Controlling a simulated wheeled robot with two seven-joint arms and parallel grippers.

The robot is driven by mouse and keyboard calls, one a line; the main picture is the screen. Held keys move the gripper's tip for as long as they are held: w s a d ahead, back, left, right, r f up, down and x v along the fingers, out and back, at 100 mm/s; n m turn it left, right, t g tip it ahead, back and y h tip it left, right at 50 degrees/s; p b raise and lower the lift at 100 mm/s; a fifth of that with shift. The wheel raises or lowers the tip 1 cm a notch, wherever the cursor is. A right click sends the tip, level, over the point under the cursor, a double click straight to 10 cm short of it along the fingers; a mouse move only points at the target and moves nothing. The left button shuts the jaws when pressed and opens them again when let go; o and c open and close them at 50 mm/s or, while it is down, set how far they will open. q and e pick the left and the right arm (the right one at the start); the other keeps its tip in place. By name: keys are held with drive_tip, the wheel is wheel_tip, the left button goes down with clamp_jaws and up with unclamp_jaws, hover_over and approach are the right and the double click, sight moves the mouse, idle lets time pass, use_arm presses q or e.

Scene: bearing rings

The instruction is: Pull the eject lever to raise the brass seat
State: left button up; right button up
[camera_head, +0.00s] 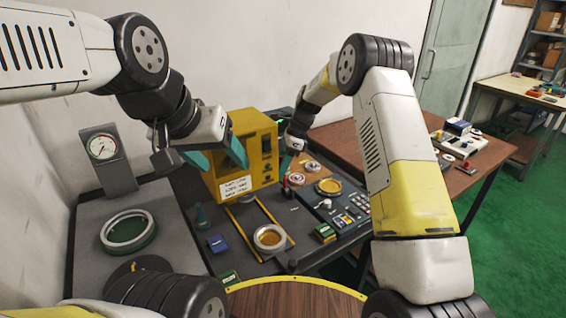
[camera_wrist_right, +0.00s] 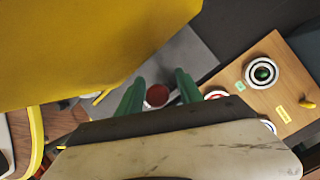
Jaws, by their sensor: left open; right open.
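A red-topped lever (camera_head: 285,187) stands at the left edge of the dark control panel, beside the yellow machine. A brass disc (camera_head: 328,186), which looks like the brass seat, sits in that panel to the right. My right gripper (camera_head: 290,164) is open just above the lever, its far side partly hidden. In the right wrist view, the red knob (camera_wrist_right: 157,95) shows between the two open green fingers (camera_wrist_right: 160,92); I cannot tell whether they touch it. My left gripper (camera_head: 216,158) is open and empty at the left front of the yellow machine.
The yellow machine (camera_head: 242,150) stands close between both grippers. A silver ring with a brass-coloured centre (camera_head: 269,237) lies between yellow rails. A large ring on green (camera_head: 129,232) and a dial gauge (camera_head: 103,147) are at left. A brown table (camera_head: 440,185) stands at right.

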drive_tip(key=shift+a+f, duration=0.1)
drive_tip(key=shift+f, duration=0.2)
clamp_jaws()
idle(1.3)
